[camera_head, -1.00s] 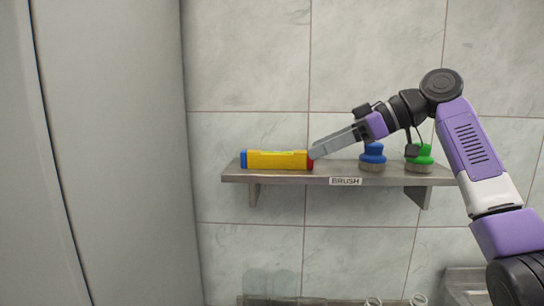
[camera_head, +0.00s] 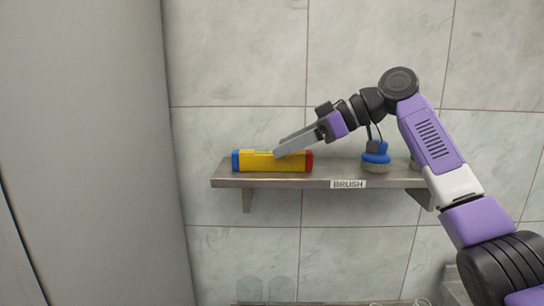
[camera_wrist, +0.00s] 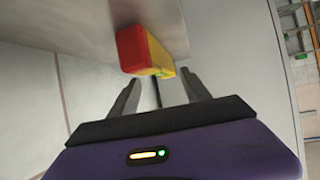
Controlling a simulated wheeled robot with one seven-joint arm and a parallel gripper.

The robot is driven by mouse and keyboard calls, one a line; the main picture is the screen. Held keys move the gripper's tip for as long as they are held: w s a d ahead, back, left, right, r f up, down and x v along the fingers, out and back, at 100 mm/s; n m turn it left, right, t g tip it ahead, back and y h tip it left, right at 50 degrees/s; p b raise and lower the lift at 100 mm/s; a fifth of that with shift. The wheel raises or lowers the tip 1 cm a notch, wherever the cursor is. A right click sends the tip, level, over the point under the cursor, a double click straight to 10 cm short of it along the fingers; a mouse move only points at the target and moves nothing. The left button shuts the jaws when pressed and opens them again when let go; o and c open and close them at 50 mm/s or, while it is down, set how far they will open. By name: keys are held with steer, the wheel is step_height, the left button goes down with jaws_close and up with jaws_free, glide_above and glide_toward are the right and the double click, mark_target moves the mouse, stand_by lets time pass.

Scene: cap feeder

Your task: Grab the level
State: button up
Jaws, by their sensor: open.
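The level (camera_head: 262,164) is a yellow bar with a blue left end and a red right end, lying on the wall shelf. My gripper (camera_head: 277,155) reaches down-left over it, and its fingertips overlap the level's middle in the head view. In the wrist view the level (camera_wrist: 150,52) shows its red end toward me, just beyond the tips of my open gripper (camera_wrist: 160,85). The two fingers stand apart with nothing held between them. Whether a fingertip touches the level cannot be told.
The shelf (camera_head: 225,181) carries a "BRUSH" label on its front edge. Clear containers (camera_head: 250,288) show below. A grey panel (camera_head: 80,150) fills the left side.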

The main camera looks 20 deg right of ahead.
steer(key=shift+x, duration=0.9)
jaws_close()
steer(key=shift+r, duration=0.1)
